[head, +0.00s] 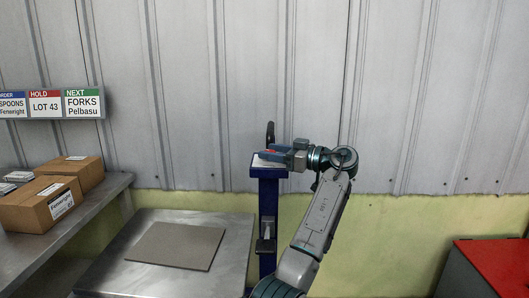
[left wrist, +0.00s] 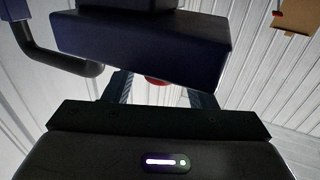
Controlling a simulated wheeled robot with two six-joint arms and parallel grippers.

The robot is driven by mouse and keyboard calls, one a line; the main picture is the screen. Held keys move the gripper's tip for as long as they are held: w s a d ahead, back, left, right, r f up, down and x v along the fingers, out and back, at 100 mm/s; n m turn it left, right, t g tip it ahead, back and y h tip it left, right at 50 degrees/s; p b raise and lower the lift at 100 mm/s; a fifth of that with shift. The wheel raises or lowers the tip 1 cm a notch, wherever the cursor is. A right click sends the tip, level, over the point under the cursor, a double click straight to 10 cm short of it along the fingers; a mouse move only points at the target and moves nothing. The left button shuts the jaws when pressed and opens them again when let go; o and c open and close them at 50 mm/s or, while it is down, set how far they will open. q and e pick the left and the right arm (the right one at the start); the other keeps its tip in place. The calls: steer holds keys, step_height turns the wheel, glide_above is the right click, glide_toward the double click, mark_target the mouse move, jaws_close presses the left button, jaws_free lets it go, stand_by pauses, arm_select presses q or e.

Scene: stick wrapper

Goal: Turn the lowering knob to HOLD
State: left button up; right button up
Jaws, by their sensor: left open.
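A small red part (head: 270,151), seemingly the lowering knob, shows at the top of a blue post (head: 268,190). My left gripper (head: 274,153) reaches in from the right at the head of that post, level with the red part. In the left wrist view, the red part (left wrist: 157,81) shows between the two open fingers (left wrist: 160,90), partly hidden behind a dark block (left wrist: 145,45). I cannot tell whether the fingers touch it. The knob's setting and any markings are not readable. My right gripper is not in view.
A black handle (head: 270,134) rises above the post. A steel table (head: 110,270) with a flat grey-brown pad (head: 176,246) stands left. Cardboard boxes (head: 40,205) sit on a bench (head: 105,198) below signs (head: 50,104), one reading HOLD LOT 43. A red-topped cabinet (head: 495,262) is at right.

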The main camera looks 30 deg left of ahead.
arm_select(q)
steer(key=w+d, duration=0.1)
steer(key=d, duration=0.6)
steer(key=shift+w+d, duration=0.15)
steer(key=shift+d, duration=0.2)
